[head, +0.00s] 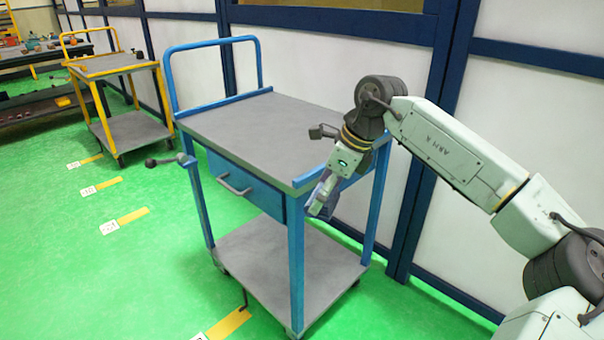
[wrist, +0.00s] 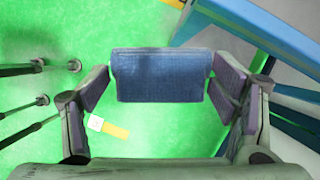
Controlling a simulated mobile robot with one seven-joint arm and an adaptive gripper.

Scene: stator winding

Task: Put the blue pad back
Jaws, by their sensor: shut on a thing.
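The blue pad (wrist: 161,78) is a flat, dark blue block in the wrist view, spanning the gap between the two finger pads. My gripper (wrist: 161,84) is shut on it by its two sides. In the head view my gripper (head: 322,196) points downward at the near right corner of the blue cart (head: 245,130), just outside its top. The pad is hard to tell apart from the fingers there. Green floor lies behind the pad in the wrist view.
The cart has a bare grey top, a drawer with a handle (head: 235,186) and a lower shelf (head: 270,265). A blue-framed wall (head: 400,170) stands behind it. A yellow cart (head: 120,85) stands at the back left. Green floor is open at left.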

